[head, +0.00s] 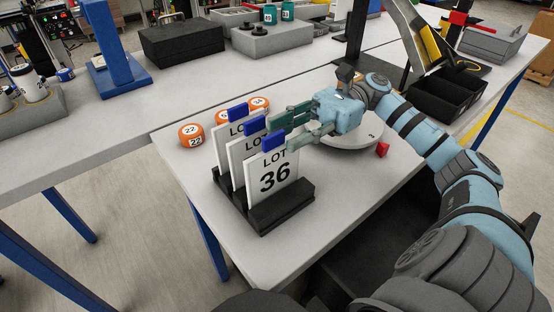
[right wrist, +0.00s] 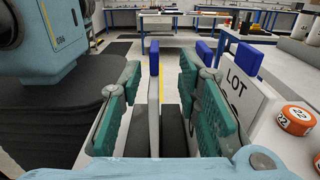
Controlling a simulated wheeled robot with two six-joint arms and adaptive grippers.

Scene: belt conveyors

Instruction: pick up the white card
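Three white cards with blue tabs stand upright in a black rack (head: 284,209). The front card (head: 272,180) reads "LOT 36". The middle card (head: 238,160) and rear card (head: 222,143) are mostly hidden behind it. My right gripper (head: 281,131) is open at the top right of the cards, its fingers pointing left. In the right wrist view the open gripper (right wrist: 158,100) has the front card (right wrist: 154,115) edge-on between its fingers, with a gap on each side. The other cards' tabs are beyond the right finger. My left gripper is not in view.
Several orange cylinders (head: 191,135) marked with numbers stand behind the rack. The white table (head: 325,215) is clear in front. A blue post (head: 112,45) stands at the back left.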

